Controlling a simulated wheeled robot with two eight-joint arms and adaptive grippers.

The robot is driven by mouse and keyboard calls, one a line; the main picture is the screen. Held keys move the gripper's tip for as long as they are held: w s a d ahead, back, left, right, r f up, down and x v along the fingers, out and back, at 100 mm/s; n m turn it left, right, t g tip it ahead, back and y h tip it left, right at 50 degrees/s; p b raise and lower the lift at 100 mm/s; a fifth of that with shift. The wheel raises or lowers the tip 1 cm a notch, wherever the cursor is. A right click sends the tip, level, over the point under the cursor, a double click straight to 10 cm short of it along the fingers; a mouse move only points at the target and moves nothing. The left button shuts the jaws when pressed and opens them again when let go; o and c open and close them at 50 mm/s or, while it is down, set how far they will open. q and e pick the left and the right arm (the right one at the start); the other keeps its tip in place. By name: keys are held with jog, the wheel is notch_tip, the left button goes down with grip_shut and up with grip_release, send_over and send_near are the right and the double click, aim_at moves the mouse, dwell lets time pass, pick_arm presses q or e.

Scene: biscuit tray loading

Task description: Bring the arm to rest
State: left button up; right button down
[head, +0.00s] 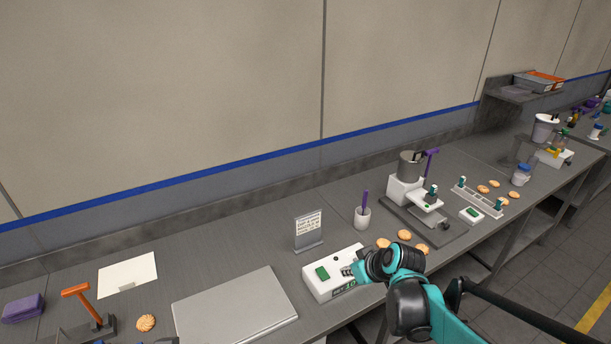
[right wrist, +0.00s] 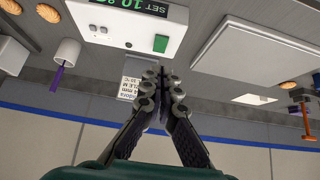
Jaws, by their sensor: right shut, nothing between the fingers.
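My right arm, teal and black, reaches in from the lower right in the head view. Its gripper (head: 352,269) is over the right part of a white box (head: 318,284) with a green button and a green display. In the right wrist view the right gripper's fingers (right wrist: 164,78) are together with nothing between them. That view also shows the white box (right wrist: 100,22), upside down, beyond the fingertips. Whether the gripper touches the box cannot be told. My left gripper is not in view.
A flat grey plate (head: 235,309) lies left of the box. A small sign (head: 309,227) and a white cup (head: 362,217) stand behind. The wall runs along the bench's back.

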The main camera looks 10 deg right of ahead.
jog(key=s+a+f+m+h+b, duration=0.1)
jog(key=s+f+m+b, duration=0.1)
jog(key=s, duration=0.6)
jog(key=s+a+f+m+h+b, duration=0.1)
jog(key=s+f+m+b, duration=0.1)
jog(key=s+f+b, duration=0.3)
jog(key=s+b, duration=0.2)
jog(key=s, duration=0.2)
jog(key=shift+s+a+h, duration=0.2)
jog(key=shift+s+h, duration=0.05)
jog(key=shift+h, duration=0.05)
